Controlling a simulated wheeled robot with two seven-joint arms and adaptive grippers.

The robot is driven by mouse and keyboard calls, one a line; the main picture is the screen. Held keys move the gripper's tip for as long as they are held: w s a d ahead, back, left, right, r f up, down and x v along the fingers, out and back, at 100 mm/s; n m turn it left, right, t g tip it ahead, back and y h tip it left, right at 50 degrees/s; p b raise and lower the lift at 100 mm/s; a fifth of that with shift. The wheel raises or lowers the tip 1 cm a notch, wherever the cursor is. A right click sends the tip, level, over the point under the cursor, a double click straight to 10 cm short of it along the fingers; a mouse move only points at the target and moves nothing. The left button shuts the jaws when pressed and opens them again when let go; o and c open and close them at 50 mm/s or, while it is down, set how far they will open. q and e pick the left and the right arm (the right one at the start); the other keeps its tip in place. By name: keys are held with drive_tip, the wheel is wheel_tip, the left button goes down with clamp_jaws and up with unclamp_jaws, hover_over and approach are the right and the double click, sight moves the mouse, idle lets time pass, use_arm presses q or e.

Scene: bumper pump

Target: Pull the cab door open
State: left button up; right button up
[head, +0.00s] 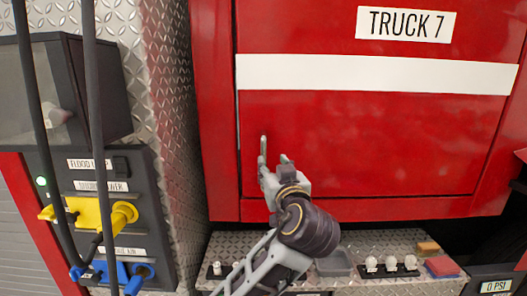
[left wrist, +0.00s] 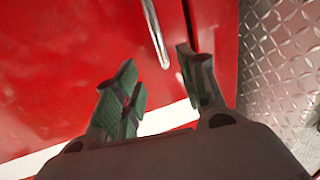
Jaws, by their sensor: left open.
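The cab door (head: 375,140) is a large red panel with a white stripe and a "TRUCK 7" label. It looks shut in its frame. A slim silver upright handle (left wrist: 156,35) is near the door's edge seam in the left wrist view. My left gripper (head: 275,166) is in front of the door's lower left part. It is open, with its green-padded fingers (left wrist: 160,78) spread. The handle lies in line with the gap, mostly beyond the fingertips. I cannot tell whether they touch. In the head view the gripper partly hides the handle area. My right gripper is out of view.
A diamond-plate wall (head: 178,120) stands left of the door. A panel with yellow (head: 90,213) and blue plugs and dark hanging cables is at far left. Below the door, a plate ledge (head: 385,247) holds a grey tray (head: 335,263), several white bulbs and small coloured blocks.

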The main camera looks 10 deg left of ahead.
sight(264, 151)
use_arm(q)
drive_tip(key=p+x, duration=0.3)
drive_tip(key=x, duration=0.8)
drive_tip(key=shift+w+a+r, duration=0.1)
drive_tip(key=shift+w+a, duration=0.05)
drive_tip(key=shift+w, duration=0.25)
drive_tip(key=shift+x, duration=0.85)
clamp_jaws()
